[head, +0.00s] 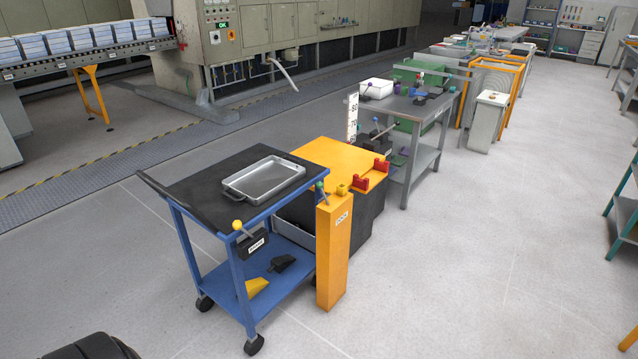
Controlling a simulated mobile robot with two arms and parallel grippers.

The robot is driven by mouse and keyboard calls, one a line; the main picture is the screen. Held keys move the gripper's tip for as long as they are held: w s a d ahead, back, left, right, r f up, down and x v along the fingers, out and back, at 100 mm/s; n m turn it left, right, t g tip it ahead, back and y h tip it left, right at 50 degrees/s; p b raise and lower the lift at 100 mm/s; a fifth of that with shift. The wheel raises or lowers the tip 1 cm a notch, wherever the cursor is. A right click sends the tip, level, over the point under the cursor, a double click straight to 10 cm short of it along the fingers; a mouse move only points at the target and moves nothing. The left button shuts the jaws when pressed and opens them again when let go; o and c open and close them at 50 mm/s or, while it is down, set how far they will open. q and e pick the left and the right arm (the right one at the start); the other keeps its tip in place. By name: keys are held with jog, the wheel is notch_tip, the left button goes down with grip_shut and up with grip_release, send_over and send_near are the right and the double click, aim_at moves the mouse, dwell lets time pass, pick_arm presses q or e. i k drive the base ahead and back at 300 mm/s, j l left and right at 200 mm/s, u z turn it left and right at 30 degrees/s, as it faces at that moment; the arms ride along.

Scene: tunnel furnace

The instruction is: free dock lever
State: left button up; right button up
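An orange post (333,255) stands at the right front corner of a blue cart (222,262). It bears a small white label, too small to read surely. A short lever with a green knob (319,186) sits at the top of the post, tilted; I take this as the dock lever. I cannot tell whether anything blocks it. A second lever with a yellow knob (238,225) is on the cart's near side, above a black labelled box (252,246). Neither of my grippers is in view.
The cart's black top holds a grey metal tray (265,180). A yellow wedge (257,286) and a black wedge (283,263) lie on its lower shelf. A yellow-topped block (335,160) with red brackets (371,178) adjoins it. The floor right of the post is clear.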

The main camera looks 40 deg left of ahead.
aim_at(320, 185)
jog(key=i+u, duration=0.2)
jog(key=u, duration=0.25)
jog(key=i+u, duration=0.25)
jog(key=u, duration=0.2)
